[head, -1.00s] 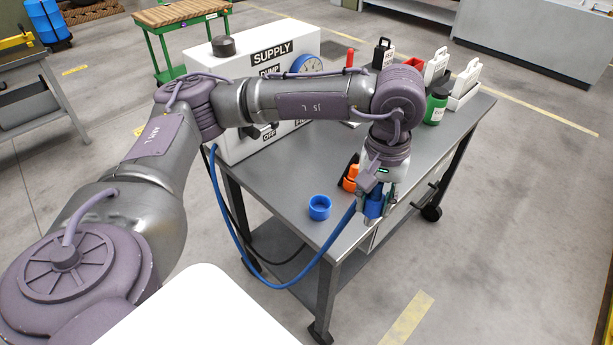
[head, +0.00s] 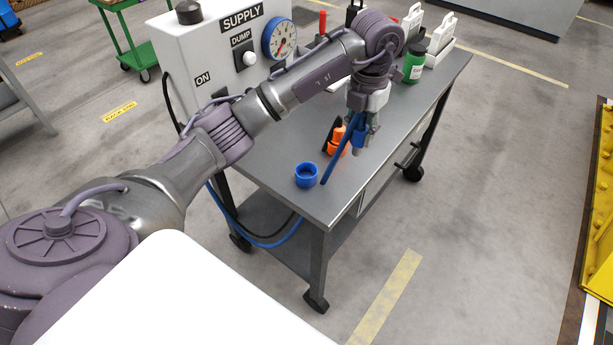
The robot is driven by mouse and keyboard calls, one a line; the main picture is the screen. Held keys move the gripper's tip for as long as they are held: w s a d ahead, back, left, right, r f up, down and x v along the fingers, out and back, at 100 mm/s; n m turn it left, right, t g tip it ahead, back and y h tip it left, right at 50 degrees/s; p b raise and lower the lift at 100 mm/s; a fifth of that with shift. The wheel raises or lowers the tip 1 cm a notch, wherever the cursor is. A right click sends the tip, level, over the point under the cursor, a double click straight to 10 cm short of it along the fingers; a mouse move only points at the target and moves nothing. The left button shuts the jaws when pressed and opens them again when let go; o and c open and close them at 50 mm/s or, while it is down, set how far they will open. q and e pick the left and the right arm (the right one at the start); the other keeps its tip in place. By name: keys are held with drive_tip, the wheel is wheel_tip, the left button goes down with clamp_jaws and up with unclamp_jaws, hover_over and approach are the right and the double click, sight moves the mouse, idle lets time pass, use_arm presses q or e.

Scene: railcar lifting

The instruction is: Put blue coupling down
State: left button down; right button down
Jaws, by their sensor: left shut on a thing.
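The blue coupling (head: 358,137) is at the end of a blue hose (head: 338,152). My left gripper (head: 361,132) points down and is shut on the coupling over the front part of the grey cart top (head: 290,150). I cannot tell whether the coupling touches the top. A blue cup-shaped cap (head: 306,175) stands on the cart top to the left of the gripper. An orange fitting (head: 336,141) is just behind and left of the coupling, partly hidden by the hose. My right gripper is not in view.
A white supply box (head: 205,62) with a gauge (head: 279,39) stands at the cart's back left. Bare cart top lies around the cap.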

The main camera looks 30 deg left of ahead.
use_arm(q)
drive_tip(key=s+a+f+p, duration=0.1)
drive_tip(key=a+f, duration=0.2)
drive_tip(key=s+a+f+p, duration=0.2)
drive_tip(key=a+f, duration=0.2)
drive_tip(key=s+a+f+p, duration=0.1)
drive_tip(key=a+f+p, duration=0.1)
drive_tip(key=a+f, duration=0.1)
drive_tip(key=shift+s+a+f, duration=0.3)
drive_tip(key=shift+s, duration=0.1)
drive_tip(key=shift+f, duration=0.2)
drive_tip(key=shift+f, duration=0.2)
drive_tip(key=c, duration=0.8)
unclamp_jaws()
drive_tip(key=shift+o, duration=0.2)
